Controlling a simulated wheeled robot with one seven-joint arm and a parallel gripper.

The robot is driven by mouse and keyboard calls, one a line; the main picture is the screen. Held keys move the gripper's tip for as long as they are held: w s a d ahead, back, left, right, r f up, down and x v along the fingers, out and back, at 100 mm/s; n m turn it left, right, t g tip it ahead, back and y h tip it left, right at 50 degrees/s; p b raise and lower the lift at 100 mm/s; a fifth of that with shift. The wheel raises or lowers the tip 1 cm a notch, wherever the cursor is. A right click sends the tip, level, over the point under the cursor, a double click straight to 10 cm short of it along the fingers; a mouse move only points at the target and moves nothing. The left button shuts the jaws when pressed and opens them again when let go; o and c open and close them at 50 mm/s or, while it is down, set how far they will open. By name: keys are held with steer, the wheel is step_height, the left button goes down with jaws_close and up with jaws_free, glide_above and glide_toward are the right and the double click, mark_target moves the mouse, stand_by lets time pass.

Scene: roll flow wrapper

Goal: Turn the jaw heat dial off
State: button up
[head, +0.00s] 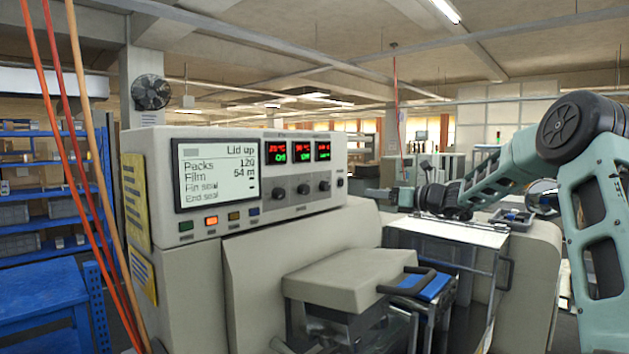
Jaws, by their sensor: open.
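The wrapper's control panel (240,222) is a cream box on the left. Three dark round dials sit in a row on its right half: a left dial (280,193), a middle dial (303,189) and a right dial (324,185). Each is below a small red and green display. Their labels are too small to read, so I cannot tell which is jaw heat or where its pointer stands. My gripper (373,192) is right of the panel, pointing left, apart from the dials. It is small in view; it looks open and empty.
A large screen (217,173) reads "Lid up", with several coloured buttons below it. A small black switch (340,183) is right of the dials. Below are the machine's grey cover (335,278) and a raised clear-fronted lid (450,233). Red and orange hoses (88,165) hang at left.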

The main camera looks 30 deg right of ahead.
mark_target(328, 186)
steer(key=p+x, duration=0.2)
steer(key=x, duration=0.3)
steer(key=p+x, duration=0.3)
steer(key=x, duration=0.2)
steer(key=r+p+x, duration=0.1)
steer(key=p+x, duration=0.1)
steer(key=x, duration=0.4)
steer(key=shift+w+d+p, duration=0.25)
steer(key=shift+d+p, duration=0.1)
steer(key=shift+w+a+f, duration=0.15)
steer(key=shift+w+a, duration=0.05)
steer(key=shift+w, duration=0.25)
steer(key=c, duration=1)
